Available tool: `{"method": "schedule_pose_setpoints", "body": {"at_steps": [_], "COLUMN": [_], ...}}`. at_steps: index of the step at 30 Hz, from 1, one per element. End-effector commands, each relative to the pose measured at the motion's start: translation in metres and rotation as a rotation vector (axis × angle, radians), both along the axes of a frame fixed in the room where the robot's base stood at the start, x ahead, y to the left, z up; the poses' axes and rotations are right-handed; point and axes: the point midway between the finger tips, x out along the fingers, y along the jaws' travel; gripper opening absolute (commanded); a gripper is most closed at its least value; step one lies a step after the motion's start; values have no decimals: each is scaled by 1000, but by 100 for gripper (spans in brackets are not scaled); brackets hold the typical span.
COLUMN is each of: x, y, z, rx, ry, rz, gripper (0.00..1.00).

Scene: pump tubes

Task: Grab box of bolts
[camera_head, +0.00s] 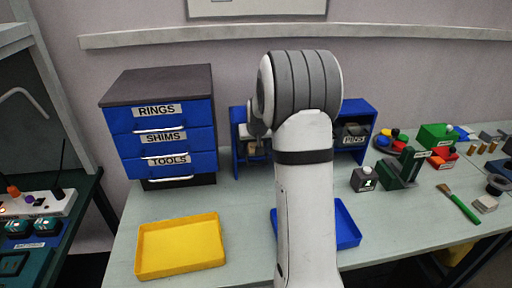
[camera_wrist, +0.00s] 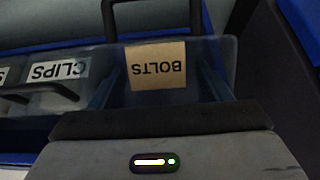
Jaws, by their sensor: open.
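The box of bolts (camera_wrist: 193,58) is a translucent bin with a tan BOLTS label that reads upside down in the wrist view. My gripper (camera_wrist: 158,84) is open, its two dark fingers spread to the left and right of the label, close in front of the bin. I cannot tell whether they touch it. In the head view my arm hides the bolts box and most of my gripper.
A CLIPS bin (camera_wrist: 57,98) with a dark handle is beside the bolts bin. The blue rack (camera_head: 371,112) holds a PINS bin (camera_head: 353,139). A blue drawer cabinet (camera_head: 195,115) stands left. Yellow (camera_head: 180,247) and blue (camera_head: 347,226) trays lie in front.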

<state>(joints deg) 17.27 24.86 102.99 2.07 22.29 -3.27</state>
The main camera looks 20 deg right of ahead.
Motion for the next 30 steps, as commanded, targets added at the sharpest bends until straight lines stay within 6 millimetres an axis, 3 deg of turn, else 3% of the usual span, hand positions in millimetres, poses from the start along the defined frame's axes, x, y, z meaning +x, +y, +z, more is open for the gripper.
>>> {"method": "schedule_pose_setpoints", "body": {"at_steps": [6, 15, 30], "x": [13, 15, 15], "y": [-5, -6, -7], "z": [-23, -27, -27], "rx": [0, 0, 0], "ry": [2, 0, 1], "rz": [-1, -1, -3], "gripper": [71, 71, 31]}}
